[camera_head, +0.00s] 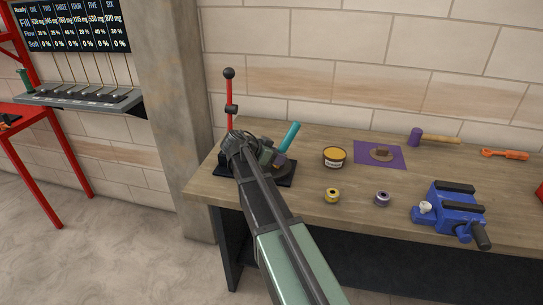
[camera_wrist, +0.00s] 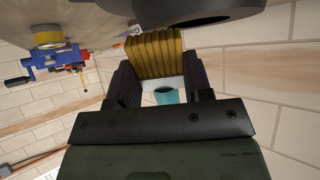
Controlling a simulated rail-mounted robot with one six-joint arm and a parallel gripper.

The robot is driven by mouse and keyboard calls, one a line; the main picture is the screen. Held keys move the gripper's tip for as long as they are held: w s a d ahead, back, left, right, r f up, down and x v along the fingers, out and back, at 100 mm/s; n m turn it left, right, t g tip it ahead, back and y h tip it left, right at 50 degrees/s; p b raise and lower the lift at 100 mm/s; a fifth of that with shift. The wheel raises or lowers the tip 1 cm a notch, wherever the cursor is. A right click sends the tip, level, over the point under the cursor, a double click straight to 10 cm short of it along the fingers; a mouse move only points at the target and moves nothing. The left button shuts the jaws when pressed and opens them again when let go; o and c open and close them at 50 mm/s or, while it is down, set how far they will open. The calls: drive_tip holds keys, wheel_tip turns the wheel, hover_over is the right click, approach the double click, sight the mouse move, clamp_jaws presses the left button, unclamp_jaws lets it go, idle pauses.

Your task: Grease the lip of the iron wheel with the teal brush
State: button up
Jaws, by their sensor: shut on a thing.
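My gripper (camera_head: 265,152) is over the black stand at the left end of the bench. In the wrist view its jaws (camera_wrist: 165,90) are closed around the teal brush (camera_wrist: 167,96). Its yellow-brown bristles (camera_wrist: 156,52) point away from the palm, and the teal handle (camera_head: 290,136) sticks up to the right in the head view. A dark round piece, seemingly the iron wheel (camera_head: 284,172), sits low on the stand, partly hidden by my gripper. A dark curved edge shows beyond the bristles in the wrist view; I cannot tell whether they touch it.
A red lever post (camera_head: 230,98) rises behind my gripper. A purple mat (camera_head: 365,151) with a brownish disc, two small spools, a mallet (camera_head: 438,139), an orange wrench (camera_head: 504,154) and a blue vise (camera_head: 450,207) are farther right.

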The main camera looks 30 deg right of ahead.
drive_tip(key=shift+s+d, duration=0.85)
drive_tip(key=shift+d, duration=0.05)
drive_tip(key=shift+w+a, duration=2.8)
drive_tip(key=shift+a, duration=0.1)
drive_tip(key=shift+s+d, duration=0.1)
